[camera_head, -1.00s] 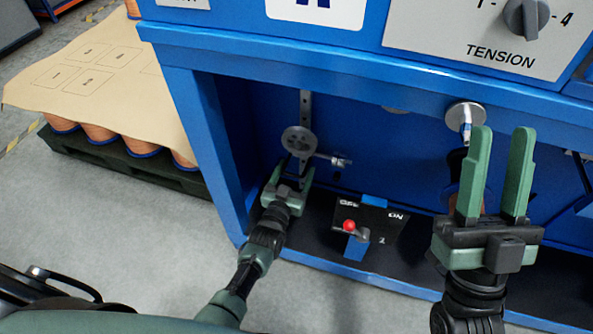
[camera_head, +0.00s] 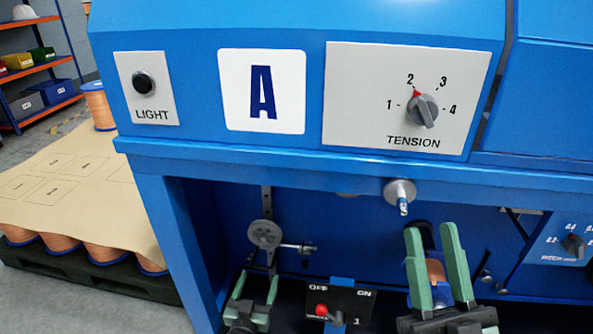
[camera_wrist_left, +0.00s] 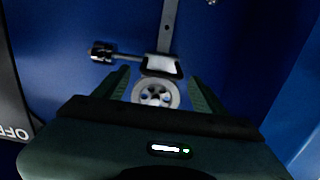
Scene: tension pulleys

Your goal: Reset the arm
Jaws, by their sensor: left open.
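In the head view a grey pulley wheel (camera_head: 264,234) hangs on an upright slotted metal bar (camera_head: 267,203) inside the blue machine's recess. A short rod with a dark end (camera_head: 305,249) sticks out to the right beside it. My left gripper (camera_head: 257,277) is open and empty, just below the pulley. In the left wrist view the pulley (camera_wrist_left: 156,94) shows between the open fingers, with the bar (camera_wrist_left: 168,28) and the rod's dark end (camera_wrist_left: 102,51) beyond. I see no contact. My right gripper (camera_head: 430,229) is open and empty, in front of the recess further right.
An OFF/ON switch with a red knob (camera_head: 321,310) is between the grippers. A round metal fitting (camera_head: 400,192) is above my right gripper. The TENSION dial (camera_head: 422,110) points to 2. A pallet of spools (camera_head: 105,248) stands at left.

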